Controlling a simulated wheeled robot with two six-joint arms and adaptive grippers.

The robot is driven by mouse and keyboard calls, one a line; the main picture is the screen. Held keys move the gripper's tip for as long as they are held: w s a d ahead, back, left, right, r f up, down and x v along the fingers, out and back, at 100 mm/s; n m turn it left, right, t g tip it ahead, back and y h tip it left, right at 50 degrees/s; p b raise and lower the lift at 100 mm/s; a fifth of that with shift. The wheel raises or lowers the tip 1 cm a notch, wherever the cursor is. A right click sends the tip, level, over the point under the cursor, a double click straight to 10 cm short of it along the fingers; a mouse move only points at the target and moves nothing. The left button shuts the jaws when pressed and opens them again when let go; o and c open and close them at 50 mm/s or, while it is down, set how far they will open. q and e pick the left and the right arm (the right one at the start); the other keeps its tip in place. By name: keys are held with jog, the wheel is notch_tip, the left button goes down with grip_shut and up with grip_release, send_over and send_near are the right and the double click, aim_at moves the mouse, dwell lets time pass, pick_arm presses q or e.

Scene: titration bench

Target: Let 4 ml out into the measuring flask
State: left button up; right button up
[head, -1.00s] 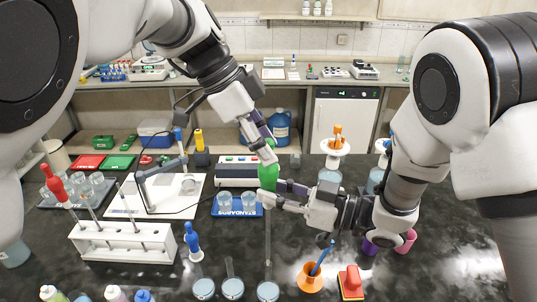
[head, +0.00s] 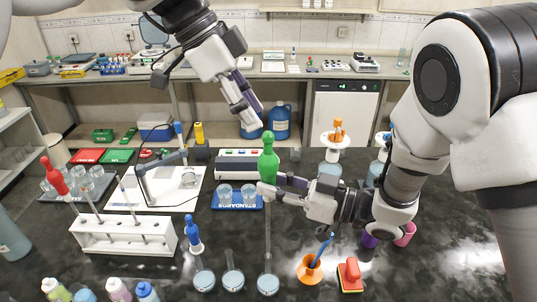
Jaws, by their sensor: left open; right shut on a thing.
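A green pipette bulb (head: 268,163) stands upright in the middle of the head view. A thin clear pipette (head: 268,225) runs straight down below it. My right gripper (head: 272,190) is shut on the pipette just under the bulb. Below is the rightmost of three round, long-necked flasks (head: 268,284). The pipette lines up with its neck; I cannot tell how far the tip is inside, or the liquid level. My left gripper (head: 250,116) is open and empty, above and left of the bulb, apart from it.
Two more flasks (head: 233,281) (head: 205,281) stand to the left. Near them are a blue bulb (head: 193,234), a white pipette rack (head: 78,240) and a blue standards tray (head: 221,204). An orange funnel-shaped holder (head: 309,268) and a red-orange block (head: 351,275) stand to the right.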

pick_arm(q)
jog(key=v, duration=1.2)
dwell(0.4)
